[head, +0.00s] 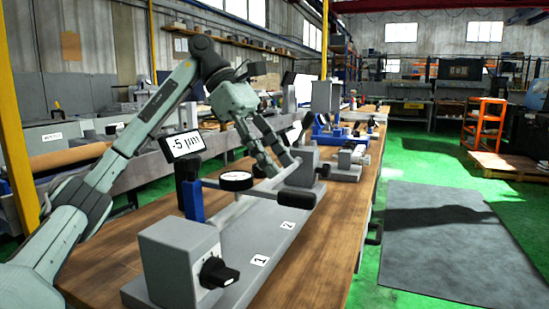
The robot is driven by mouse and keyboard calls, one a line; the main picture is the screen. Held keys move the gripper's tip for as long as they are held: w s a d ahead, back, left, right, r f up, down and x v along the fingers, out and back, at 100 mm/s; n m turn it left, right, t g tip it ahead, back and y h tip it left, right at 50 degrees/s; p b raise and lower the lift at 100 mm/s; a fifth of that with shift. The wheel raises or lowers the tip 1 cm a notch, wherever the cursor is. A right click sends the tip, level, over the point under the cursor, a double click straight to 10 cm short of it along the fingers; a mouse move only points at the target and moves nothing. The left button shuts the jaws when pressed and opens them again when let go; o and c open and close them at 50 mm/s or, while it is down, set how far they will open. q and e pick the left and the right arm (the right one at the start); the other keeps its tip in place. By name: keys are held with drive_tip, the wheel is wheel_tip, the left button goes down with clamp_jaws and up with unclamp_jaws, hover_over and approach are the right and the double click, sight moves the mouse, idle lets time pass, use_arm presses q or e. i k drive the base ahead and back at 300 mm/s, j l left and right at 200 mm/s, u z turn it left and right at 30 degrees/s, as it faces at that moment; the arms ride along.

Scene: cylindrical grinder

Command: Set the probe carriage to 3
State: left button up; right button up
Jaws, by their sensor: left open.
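The probe carriage shows as a blue upright block (193,198) with a dark knob on top. It stands behind the grey headstock (180,262), towards the near end of the grey bed. A round dial gauge (236,180) on a dark arm reaches right from it, over the light shaft. A display (182,144) above it reads "-5 µm". The bed's front carries label 1 (259,260) and label 2 (287,225); I see no label 3. My left gripper (278,164) is open, above the far part of the shaft, beyond the gauge. My right gripper is out of view.
A grey tailstock (303,170) stands at the bed's far end, close to my left gripper. A black knob (217,273) sticks out of the headstock. More blue and grey fixtures (340,133) stand farther along the wooden bench (345,225). The green floor at right holds a grey mat (445,250).

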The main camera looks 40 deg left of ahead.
sight(192, 191)
drive_tip(key=k+l, duration=0.15)
drive_tip(key=l, duration=0.15)
drive_tip(key=k+l, duration=0.1)
drive_tip(key=l, duration=0.25)
drive_tip(key=k+l, duration=0.15)
drive_tip(key=l, duration=0.15)
drive_tip(key=k+l, duration=0.1)
drive_tip(key=l, duration=0.25)
